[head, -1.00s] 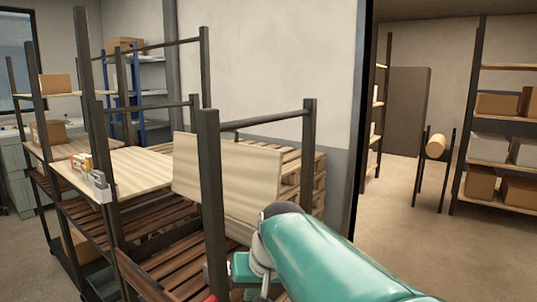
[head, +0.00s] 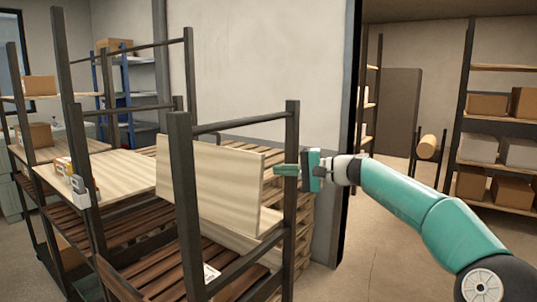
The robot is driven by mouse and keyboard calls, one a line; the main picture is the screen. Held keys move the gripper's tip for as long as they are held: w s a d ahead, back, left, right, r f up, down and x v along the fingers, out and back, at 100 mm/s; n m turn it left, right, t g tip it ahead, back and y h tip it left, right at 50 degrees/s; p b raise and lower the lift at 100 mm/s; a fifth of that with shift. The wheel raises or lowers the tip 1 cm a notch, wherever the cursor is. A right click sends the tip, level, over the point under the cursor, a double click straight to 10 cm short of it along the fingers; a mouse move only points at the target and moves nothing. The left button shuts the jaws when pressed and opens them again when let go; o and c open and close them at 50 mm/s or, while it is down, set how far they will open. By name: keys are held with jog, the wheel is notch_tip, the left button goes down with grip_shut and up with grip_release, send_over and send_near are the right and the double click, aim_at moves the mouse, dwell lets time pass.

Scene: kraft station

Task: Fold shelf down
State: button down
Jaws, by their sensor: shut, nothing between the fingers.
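The shelf panel (head: 208,188) is a light wooden board in the near bay of a dark metal rack. It stands tilted up, close to upright, above brown slatted boards. My gripper (head: 280,170) is shut and empty, pointing left. In the picture it is at the right rack post, just right of the panel's upper right corner. I cannot tell whether its fingertips touch the post or the panel. A flat light shelf (head: 112,176) lies level in the bay to the left.
Small boxes (head: 75,180) sit on the flat shelf's near edge. Dark rack posts (head: 183,210) and a top bar (head: 245,117) frame the near bay. Wooden pallets (head: 303,205) are stacked behind. Floor at the right (head: 375,250) is clear, with a box rack (head: 490,130) beyond.

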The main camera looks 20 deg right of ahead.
jog(key=d+r+m+t, duration=0.1)
jog(key=d+r+t, duration=0.15)
jog(key=d, duration=0.25)
jog(key=x, duration=0.9)
jog(key=shift+a+r+m+g+y, duration=0.15)
jog(key=shift+a+m+g+y, duration=0.15)
jog(key=shift+a+g+y, duration=0.25)
jog(key=shift+s+a, duration=0.2)
